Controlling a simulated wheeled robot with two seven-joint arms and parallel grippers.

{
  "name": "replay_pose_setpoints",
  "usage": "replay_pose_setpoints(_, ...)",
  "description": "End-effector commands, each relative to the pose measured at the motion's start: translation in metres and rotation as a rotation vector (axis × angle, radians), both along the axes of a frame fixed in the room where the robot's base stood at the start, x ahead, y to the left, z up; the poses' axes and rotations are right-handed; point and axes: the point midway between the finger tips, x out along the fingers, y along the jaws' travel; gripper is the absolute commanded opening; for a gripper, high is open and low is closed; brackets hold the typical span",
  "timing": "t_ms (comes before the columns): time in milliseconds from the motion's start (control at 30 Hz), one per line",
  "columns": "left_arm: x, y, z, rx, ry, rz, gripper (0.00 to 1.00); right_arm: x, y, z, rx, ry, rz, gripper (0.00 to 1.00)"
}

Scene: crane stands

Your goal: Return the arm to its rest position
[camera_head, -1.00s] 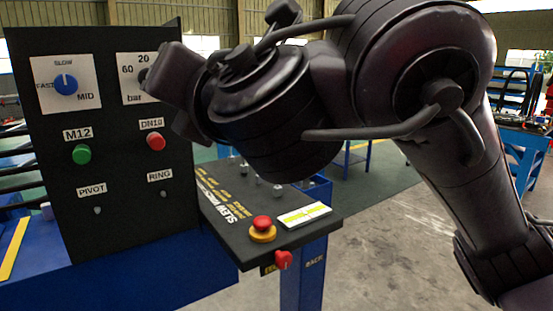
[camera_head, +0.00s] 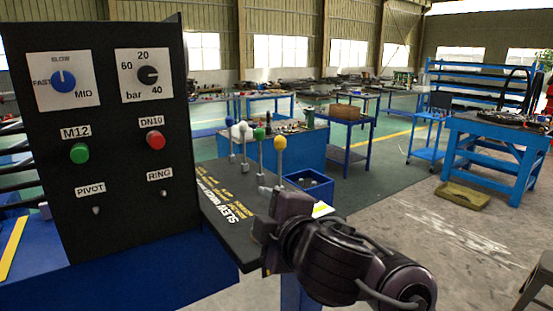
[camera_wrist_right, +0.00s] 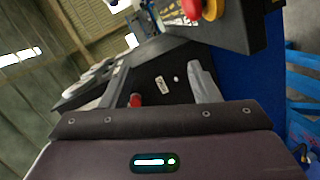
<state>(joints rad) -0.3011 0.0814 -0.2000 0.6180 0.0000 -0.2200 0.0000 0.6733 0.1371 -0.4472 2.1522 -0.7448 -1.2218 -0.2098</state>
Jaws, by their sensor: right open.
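My right arm (camera_head: 355,262) is low at the lower right of the head view, folded in front of the black lever console (camera_head: 222,205). Its gripper (camera_head: 265,235) overlaps the console's front part and hides the red button there. In the right wrist view the two fingers of the right gripper (camera_wrist_right: 162,92) stand wide apart with nothing between them. My left gripper is in neither view.
A black panel (camera_head: 120,225) with a blue knob (camera_head: 63,80), a bar dial (camera_head: 148,75), a green button (camera_head: 79,153) and a red button (camera_head: 155,140) stands at left. Several ball-topped levers rise from the console.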

Motion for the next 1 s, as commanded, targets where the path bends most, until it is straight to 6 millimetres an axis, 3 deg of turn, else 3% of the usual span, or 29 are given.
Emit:
replay_pose_setpoints(33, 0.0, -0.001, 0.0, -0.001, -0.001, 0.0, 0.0, 0.0, -0.013, -0.03, 0.065, 0.092, -0.05, 0.55)
replay_pose_setpoints(267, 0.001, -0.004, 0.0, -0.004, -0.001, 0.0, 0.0, -0.02, -0.075, -0.139, 0.314, 0.445, -0.314, 0.55)
replay_pose_setpoints(400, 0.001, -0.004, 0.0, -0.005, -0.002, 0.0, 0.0, -0.055, -0.118, -0.213, 0.446, 0.673, -0.524, 0.55)
replay_pose_setpoints(500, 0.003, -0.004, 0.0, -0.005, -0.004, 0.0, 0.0, -0.086, -0.144, -0.255, 0.513, 0.808, -0.669, 0.55)
replay_pose_setpoints(700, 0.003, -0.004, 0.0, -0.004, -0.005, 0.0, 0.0, -0.141, -0.178, -0.306, 0.588, 0.984, -0.884, 0.55)
replay_pose_setpoints(1000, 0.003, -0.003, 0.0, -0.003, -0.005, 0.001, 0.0, -0.213, -0.213, -0.349, 0.642, 1.156, -1.136, 0.55)
